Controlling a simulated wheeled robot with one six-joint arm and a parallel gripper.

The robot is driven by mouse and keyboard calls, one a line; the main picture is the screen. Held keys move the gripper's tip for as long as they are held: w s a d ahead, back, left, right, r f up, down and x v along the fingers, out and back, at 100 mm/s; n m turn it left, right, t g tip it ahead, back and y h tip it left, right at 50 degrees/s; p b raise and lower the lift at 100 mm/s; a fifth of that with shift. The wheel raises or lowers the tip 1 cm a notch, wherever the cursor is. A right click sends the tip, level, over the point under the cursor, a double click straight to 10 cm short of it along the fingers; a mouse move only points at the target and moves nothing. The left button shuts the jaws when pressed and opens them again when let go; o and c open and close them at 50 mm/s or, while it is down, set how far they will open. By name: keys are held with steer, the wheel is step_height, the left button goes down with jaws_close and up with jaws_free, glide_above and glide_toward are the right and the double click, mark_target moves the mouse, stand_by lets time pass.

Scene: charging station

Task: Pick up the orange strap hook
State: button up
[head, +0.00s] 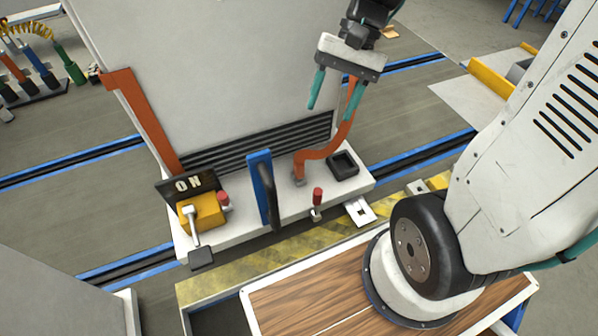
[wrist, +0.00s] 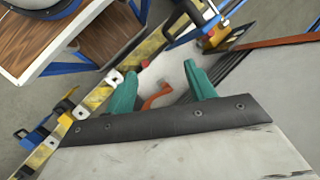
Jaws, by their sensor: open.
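The orange strap hook (head: 325,150) is a curved orange band at the right end of the white base. It rises from a small grey foot on the base, bends right and runs up towards my gripper (head: 334,98). My gripper is open, with teal fingers pointing down; its right finger overlaps the strap's upper end in the head view, and I cannot tell whether they touch. In the wrist view, part of the orange strap hook (wrist: 157,96) shows between the open fingers of my gripper (wrist: 160,72). Its rest is hidden behind the gripper body.
The white base (head: 245,219) carries a blue upright lever (head: 262,188), a yellow block (head: 202,212), red-topped knobs and a black square tray (head: 343,163). A tall grey cabinet (head: 220,70) stands behind, with another orange band (head: 142,115) at its left edge.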

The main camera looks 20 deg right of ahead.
steer(key=w+d+f+m+y, duration=0.2)
steer(key=w+f+m+y, duration=0.35)
steer(key=f, duration=0.55)
steer(key=m+t+y, duration=0.2)
steer(key=m+t, duration=0.1)
steer(key=m, duration=0.4)
glide_toward(301, 162)
steer(key=x, duration=1.1)
steer(key=shift+d, duration=0.1)
steer(key=c, duration=1.1)
